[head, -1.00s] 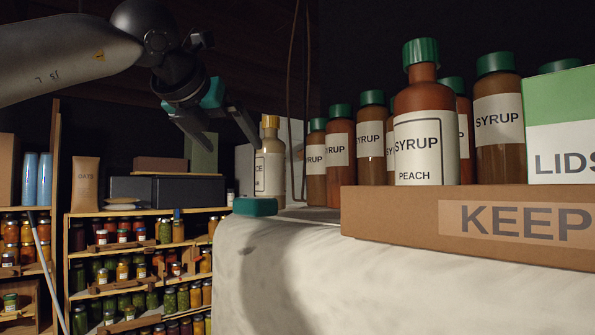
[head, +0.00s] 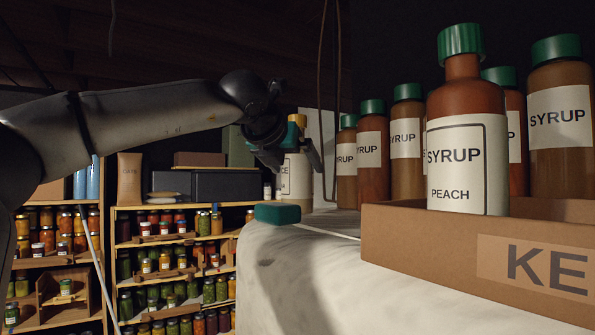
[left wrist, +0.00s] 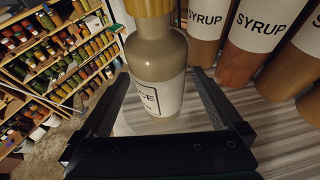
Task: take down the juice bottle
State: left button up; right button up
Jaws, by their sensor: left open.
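The juice bottle (head: 297,183) has a yellow cap, a grey-tan body and a white label of which only "CE" reads. It stands upright at the far end of the white-topped surface, partly hidden by my gripper in the head view. My left gripper (head: 293,163) is open in front of its upper part. In the left wrist view the bottle (left wrist: 158,62) shows between the two spread fingers (left wrist: 158,82), with a gap at each side. I cannot tell how deep it sits between them. My right gripper is not in view.
Several green-capped syrup bottles (head: 405,140) stand right of the juice bottle. A cardboard box marked "KE" (head: 430,245) with a peach syrup bottle (head: 467,150) is nearer. A green block (head: 277,214) sits at the surface's left edge. Jar shelves (head: 165,240) stand behind left.

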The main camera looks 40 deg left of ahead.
aim_at(302, 174)
pick_arm(q)
jog(key=shift+p+x, duration=1.25)
jog(key=shift+x, duration=1.45)
jog(key=shift+s, duration=0.1)
jog(key=shift+c, duration=0.5)
jog(key=c, duration=1.4)
jog(key=shift+r, duration=0.15)
jog(key=shift+c, duration=0.2)
notch_tip(302, 174, up, 20)
jog(key=p, duration=0.6)
jog(key=shift+p, duration=0.3)
